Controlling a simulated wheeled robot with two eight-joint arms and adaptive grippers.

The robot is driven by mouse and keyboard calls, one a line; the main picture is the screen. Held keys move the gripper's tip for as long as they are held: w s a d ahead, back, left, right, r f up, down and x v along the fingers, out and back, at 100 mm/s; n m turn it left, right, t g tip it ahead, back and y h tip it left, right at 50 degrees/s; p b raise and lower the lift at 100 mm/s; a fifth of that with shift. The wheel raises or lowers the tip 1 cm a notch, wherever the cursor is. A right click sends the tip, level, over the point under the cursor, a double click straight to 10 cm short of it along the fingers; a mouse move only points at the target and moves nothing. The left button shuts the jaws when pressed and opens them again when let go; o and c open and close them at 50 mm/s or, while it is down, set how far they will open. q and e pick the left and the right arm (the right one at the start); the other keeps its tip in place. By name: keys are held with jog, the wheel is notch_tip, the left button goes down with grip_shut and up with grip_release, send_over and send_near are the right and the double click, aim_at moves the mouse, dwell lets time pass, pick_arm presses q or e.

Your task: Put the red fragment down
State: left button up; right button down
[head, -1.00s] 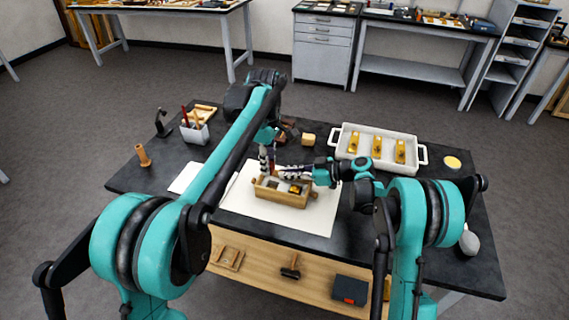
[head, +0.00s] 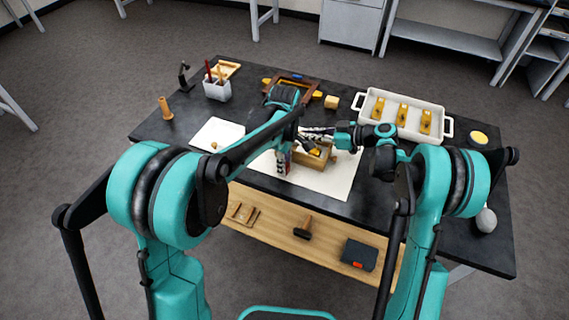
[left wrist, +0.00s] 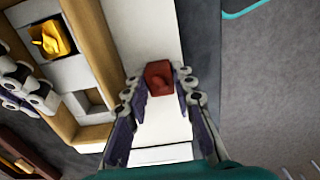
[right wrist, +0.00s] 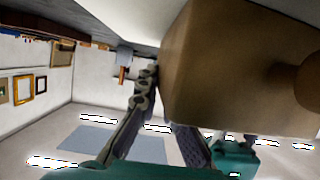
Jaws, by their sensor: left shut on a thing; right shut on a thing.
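My left gripper (head: 283,168) is shut on the red fragment (left wrist: 159,77), a small dark red block between its fingertips in the left wrist view. It is over the white sheet (head: 335,184), beside the left end of the wooden box (head: 312,162). I cannot tell whether the fragment touches the sheet. My right gripper (head: 325,136) is shut on the wooden box, whose wall fills much of the right wrist view (right wrist: 225,75). In the left wrist view the box holds a gold fragment (left wrist: 52,38) in one pale compartment; another compartment (left wrist: 88,100) looks empty.
A white tray (head: 447,126) with several gold pieces stands at the back right. A pen cup (head: 217,90), a wooden peg (head: 165,108) and a small white sheet (head: 215,135) are on the left. A brown frame (head: 292,80) lies behind the box.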

pick_arm(q)
jog(key=o, duration=0.7)
jog(key=shift+f, duration=0.1)
notch_tip(320, 180, up, 12)
jog(key=shift+s+a+r, duration=0.1)
jog(key=shift+r, duration=0.1)
